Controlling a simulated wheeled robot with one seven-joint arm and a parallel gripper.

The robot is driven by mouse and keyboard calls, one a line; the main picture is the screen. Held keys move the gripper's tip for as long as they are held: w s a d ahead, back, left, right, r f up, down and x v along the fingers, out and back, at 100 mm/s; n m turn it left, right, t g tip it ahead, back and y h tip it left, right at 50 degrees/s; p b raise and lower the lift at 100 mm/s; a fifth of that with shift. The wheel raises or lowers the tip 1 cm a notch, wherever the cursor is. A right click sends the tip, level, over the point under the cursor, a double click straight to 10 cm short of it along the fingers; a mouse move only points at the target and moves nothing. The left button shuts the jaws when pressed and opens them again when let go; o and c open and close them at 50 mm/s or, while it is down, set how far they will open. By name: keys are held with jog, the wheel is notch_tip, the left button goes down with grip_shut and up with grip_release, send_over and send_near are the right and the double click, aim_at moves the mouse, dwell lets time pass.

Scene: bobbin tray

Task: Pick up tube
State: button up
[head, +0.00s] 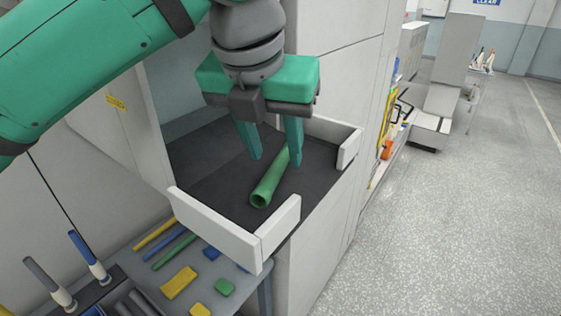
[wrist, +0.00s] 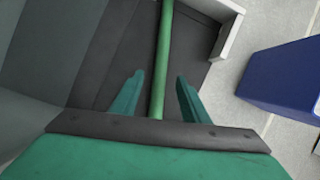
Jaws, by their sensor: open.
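A green hollow tube (head: 268,187) lies on the dark floor of a tray inside the grey machine, its open end toward the front corner. My gripper (head: 275,161) is above the tray with its two teal fingers pointing down. The fingers are apart and empty, and the right finger hides part of the tube in the head view. In the wrist view the tube (wrist: 163,60) runs lengthwise between the two fingertips of my gripper (wrist: 158,82). I cannot tell how far the fingertips are above the tray floor.
Low white walls (head: 218,225) edge the tray's front, with a gap at the right side. A bench (head: 225,268) below holds several coloured rods and blocks. A blue box (wrist: 285,75) shows at the right in the wrist view. Open floor (head: 450,220) lies to the right.

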aim_at(283, 158)
jog(key=x, duration=0.2)
jog(key=shift+w+f, duration=0.15)
jog(key=shift+f, duration=0.15)
grip_shut()
jog(key=shift+r, duration=0.1)
